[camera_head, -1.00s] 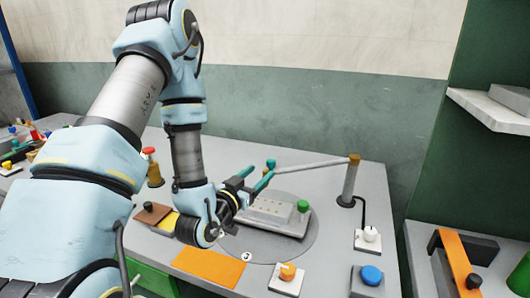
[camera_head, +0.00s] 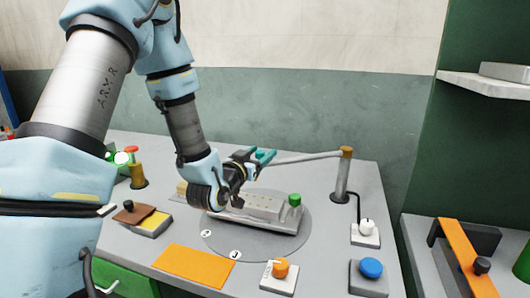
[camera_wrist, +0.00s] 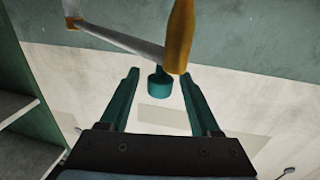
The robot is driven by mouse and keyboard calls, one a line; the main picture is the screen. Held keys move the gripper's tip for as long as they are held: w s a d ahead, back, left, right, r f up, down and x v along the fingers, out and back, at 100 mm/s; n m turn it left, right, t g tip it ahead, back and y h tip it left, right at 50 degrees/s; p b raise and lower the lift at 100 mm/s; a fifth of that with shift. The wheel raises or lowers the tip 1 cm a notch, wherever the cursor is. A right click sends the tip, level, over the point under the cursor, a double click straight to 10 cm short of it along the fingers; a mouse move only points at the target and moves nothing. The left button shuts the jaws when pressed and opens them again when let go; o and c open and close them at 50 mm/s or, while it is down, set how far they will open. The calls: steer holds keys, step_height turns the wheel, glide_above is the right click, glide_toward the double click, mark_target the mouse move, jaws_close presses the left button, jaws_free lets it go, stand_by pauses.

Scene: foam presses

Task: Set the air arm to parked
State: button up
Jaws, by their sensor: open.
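The air arm is a thin grey bar (camera_head: 305,158) reaching left from a brown-capped post (camera_head: 341,175) at the back right of the bench. In the wrist view the bar (camera_wrist: 120,40) ends in an orange-brown piece (camera_wrist: 180,35), with a teal knob (camera_wrist: 160,84) by it. My gripper (camera_head: 262,156) is at the free end of the bar, above the round plate. In the wrist view my gripper (camera_wrist: 159,76) is open, and the knob appears between its fingertips with a gap on both sides. Contact is not visible. In the head view the fingers largely hide the knob.
Below is a round grey plate (camera_head: 228,243) carrying a light block with a green knob (camera_head: 295,199). An orange mat (camera_head: 195,265), orange knob (camera_head: 281,267), blue button (camera_head: 371,268) and white knob (camera_head: 367,227) lie in front and right.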

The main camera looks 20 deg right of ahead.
steer(key=shift+p+x, duration=0.35)
steer(key=shift+x, duration=1)
jaws_close()
stand_by(0.5)
